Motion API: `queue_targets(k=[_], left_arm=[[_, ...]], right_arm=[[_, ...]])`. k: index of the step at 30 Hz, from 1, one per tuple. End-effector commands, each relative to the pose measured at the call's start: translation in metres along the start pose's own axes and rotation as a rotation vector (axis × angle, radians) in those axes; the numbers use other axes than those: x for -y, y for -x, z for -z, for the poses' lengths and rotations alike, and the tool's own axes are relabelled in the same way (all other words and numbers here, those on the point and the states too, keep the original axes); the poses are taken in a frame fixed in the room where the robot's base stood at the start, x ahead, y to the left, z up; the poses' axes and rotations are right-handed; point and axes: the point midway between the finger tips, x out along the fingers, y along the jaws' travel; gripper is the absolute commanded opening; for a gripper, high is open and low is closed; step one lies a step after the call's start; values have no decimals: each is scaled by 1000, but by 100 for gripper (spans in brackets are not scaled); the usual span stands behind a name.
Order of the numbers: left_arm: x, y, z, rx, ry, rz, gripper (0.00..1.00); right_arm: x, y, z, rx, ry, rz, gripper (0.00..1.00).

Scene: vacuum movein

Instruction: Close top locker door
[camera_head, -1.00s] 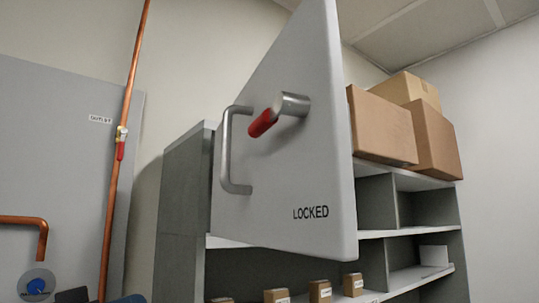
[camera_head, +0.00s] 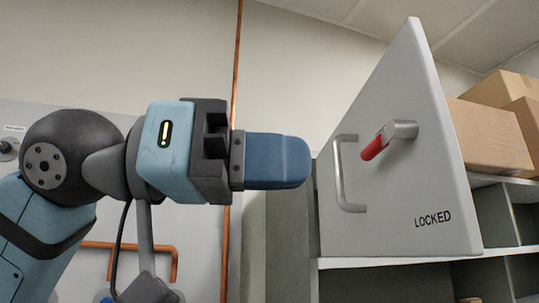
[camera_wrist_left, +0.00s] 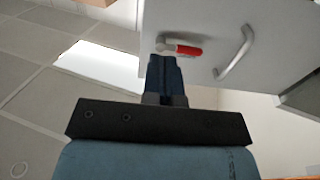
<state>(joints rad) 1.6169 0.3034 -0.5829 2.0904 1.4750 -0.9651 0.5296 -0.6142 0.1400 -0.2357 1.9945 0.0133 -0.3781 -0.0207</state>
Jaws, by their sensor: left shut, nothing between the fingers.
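The grey top locker door (camera_head: 395,150) stands swung open in the head view, with "LOCKED" printed near its lower right corner. It carries a metal bar handle (camera_head: 345,178) and a latch lever with a red grip (camera_head: 374,147). My left gripper (camera_head: 300,162) is shut and empty, pointing right, left of the door and apart from the handle in the picture. In the left wrist view the shut fingers (camera_wrist_left: 165,75) appear just below the red-gripped lever (camera_wrist_left: 187,51), with the bar handle (camera_wrist_left: 236,55) to their right. Whether they touch the door cannot be told. My right gripper is not in view.
Grey shelving (camera_head: 400,263) stands below and behind the door. Cardboard boxes (camera_head: 487,135) sit on top at the right. A vertical copper pipe (camera_head: 236,60) runs along the wall behind my left arm.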

Motion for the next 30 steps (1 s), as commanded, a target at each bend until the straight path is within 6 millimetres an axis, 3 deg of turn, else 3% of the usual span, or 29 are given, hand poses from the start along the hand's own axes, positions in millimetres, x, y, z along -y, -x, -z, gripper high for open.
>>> queue_targets(k=[6,12,18,30], left_arm=[[-1,-49,2,0,1,-3,0],[-1,-83,2,0,1,-3,0],[0,-98,0,0,0,-2,0],[0,-100,0,-1,0,-1,0]], right_arm=[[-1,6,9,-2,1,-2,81],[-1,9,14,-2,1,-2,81],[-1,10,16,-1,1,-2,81],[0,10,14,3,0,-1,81]])
